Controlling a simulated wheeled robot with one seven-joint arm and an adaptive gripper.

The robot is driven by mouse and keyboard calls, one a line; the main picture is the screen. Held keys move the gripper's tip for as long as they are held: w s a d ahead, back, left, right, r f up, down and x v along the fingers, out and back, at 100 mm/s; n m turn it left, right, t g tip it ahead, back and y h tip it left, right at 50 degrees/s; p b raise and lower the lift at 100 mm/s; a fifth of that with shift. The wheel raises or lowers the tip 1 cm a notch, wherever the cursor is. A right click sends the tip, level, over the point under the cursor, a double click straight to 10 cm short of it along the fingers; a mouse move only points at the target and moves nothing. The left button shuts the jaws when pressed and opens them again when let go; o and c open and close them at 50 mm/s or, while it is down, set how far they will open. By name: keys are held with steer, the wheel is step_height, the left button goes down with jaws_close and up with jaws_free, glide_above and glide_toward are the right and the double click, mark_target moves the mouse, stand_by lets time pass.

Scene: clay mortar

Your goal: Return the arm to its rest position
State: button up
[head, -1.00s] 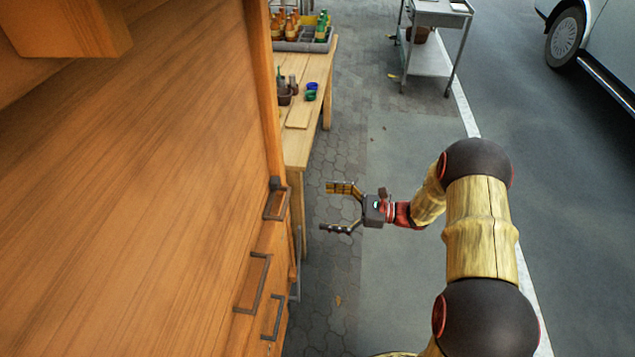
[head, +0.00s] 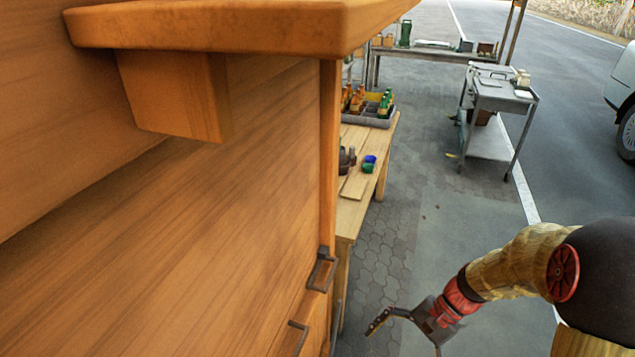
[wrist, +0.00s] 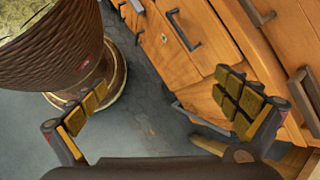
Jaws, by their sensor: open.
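My gripper (head: 405,338) is at the bottom of the head view, to the right of the wooden cabinet and above the paving. Its fingers are spread, with nothing between them; the lower finger is partly cut off by the frame edge. My arm comes in from the right edge. In the wrist view my gripper (wrist: 165,95) also shows open and empty, one finger at left and one at right. The right finger overlaps the cabinet drawers in the picture; I cannot tell the gap between them.
The wooden cabinet (head: 190,270) with dark drawer handles (head: 322,270) fills the left. Behind it a wooden table (head: 350,215) bears a grey bottle crate (head: 368,117) and small cups (head: 369,163). A metal cart (head: 490,125) stands back right. Open paving lies between.

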steer(key=s+d+r+n+t+h, duration=0.1)
steer(key=s+r+n+t+h, duration=0.2)
steer(key=r, duration=0.8)
steer(key=s+r+n+t+h, duration=0.4)
steer(key=s+r+n+t, duration=0.1)
steer(key=r, duration=0.6)
steer(key=shift+s+d+r+n, duration=0.2)
steer(key=shift+d+r+n, duration=0.15)
steer(key=shift+n, duration=0.35)
